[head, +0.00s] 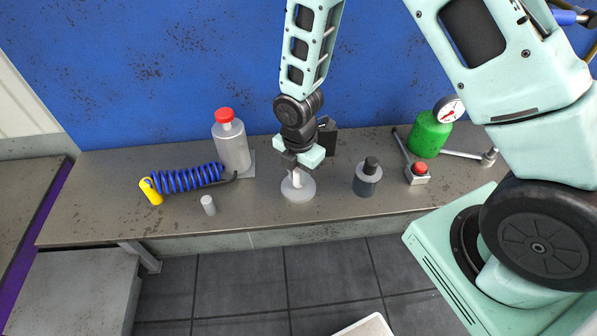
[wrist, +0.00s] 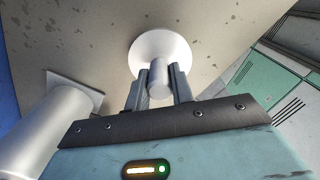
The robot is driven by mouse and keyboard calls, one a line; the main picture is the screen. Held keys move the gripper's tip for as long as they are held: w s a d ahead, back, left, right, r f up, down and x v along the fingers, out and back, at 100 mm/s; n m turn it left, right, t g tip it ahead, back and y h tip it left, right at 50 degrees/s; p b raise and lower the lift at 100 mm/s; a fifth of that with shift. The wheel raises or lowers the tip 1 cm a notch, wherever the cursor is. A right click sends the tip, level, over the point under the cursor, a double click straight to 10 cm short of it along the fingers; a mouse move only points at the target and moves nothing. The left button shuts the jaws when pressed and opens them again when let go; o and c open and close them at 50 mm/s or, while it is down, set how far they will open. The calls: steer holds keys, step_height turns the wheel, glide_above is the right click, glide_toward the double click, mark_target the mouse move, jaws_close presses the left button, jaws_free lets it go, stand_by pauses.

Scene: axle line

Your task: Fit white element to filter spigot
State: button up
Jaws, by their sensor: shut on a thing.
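My gripper (head: 299,165) points down over the bench, its jaws shut on a small white cylinder, the white element (wrist: 158,78). The jaws also show in the wrist view (wrist: 157,86), one on each side of the element. Directly below is a round pale base (head: 298,190), which I take for the filter spigot's base; it also shows in the wrist view (wrist: 152,43), behind the element. The spigot itself is hidden by the element and jaws. I cannot tell whether the element touches it or is seated.
A dark bottle (head: 367,180), a red-button box (head: 418,173) and a green gauge bottle (head: 429,136) stand right. A blue wall (head: 180,60) is behind.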

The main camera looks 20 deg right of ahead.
steer(key=shift+f+b, duration=0.35)
steer(key=shift+f, duration=0.2)
steer(key=o, duration=1.1)
steer(key=shift+r, duration=0.1)
steer(key=shift+c, duration=0.2)
step_height(320, 180, up, 17)
steer(key=b, duration=0.2)
steer(key=shift+r, duration=0.2)
steer(key=s+a+f+m+b, duration=0.1)
steer(key=s+a+m+b, duration=0.2)
steer(key=s+m, duration=0.4)
steer(key=s+a+f+m+b, duration=0.2)
steer(key=s+m+b, duration=0.3)
steer(key=s, duration=0.8)
steer(key=a+m, duration=0.1)
steer(key=m, duration=0.2)
steer(key=shift+a+f+m+y, duration=0.15)
steer(key=shift+f+m+y, duration=0.15)
